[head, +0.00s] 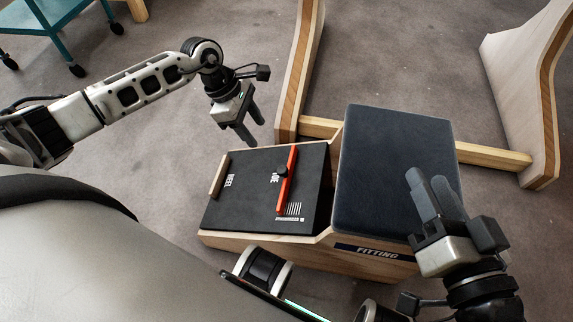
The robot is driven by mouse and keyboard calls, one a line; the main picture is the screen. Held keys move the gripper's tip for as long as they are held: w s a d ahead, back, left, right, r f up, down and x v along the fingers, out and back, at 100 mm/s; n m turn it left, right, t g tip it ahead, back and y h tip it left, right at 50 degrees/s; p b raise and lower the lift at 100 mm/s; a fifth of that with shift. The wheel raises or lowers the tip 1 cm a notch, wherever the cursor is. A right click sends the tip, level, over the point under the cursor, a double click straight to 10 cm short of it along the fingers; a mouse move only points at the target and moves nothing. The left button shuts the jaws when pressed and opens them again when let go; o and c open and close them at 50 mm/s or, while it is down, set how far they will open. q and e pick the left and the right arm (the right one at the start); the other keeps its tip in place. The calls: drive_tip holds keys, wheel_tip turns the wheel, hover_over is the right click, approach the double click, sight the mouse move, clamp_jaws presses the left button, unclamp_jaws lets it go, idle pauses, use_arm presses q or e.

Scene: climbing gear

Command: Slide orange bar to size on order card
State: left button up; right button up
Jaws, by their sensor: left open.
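The orange bar (286,185) lies across the black sizing board (250,212), right of its middle, with a dark round knob near its upper half. The board has a wooden heel stop (219,175) at its left, white "HEEL" lettering, partly covered lettering beside the bar, and white scale lines near the bar's lower end. My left gripper (249,134) is open and empty, above and left of the bar, apart from it. My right gripper (440,190) is over the lower right of the padded seat; its finger gap is unclear. I cannot make out an order card.
The dark padded seat (393,160) adjoins the board on a wooden bench with a "FITTING" label (372,251). Wooden frame legs (525,95) and a crossbar stand behind. A teal wheeled cart (80,35) is at the upper left. Carpet is open between.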

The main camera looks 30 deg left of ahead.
use_arm(q)
drive_tip(key=b, duration=0.3)
approach(281, 170)
drive_tip(key=b+x, duration=0.2)
drive_tip(key=x, duration=0.5)
drive_tip(key=shift+d+f+b, duration=0.1)
drive_tip(key=shift+f+b, duration=0.05)
drive_tip(key=shift+b, duration=0.25)
drive_tip(key=shift+w+d+f, duration=0.1)
drive_tip(key=shift+d+f, duration=0.1)
drive_tip(key=shift+f, duration=0.25)
use_arm(e)
wheel_tip(281, 170, up, 10)
drive_tip(key=w+n+t+y, duration=0.1)
drive_tip(key=n+t+y, duration=0.4)
drive_tip(key=n, duration=0.2)
drive_tip(key=shift+w+d+f+n, duration=0.15)
drive_tip(key=shift+w+d+n, duration=0.15)
drive_tip(key=shift+d+n, duration=0.1)
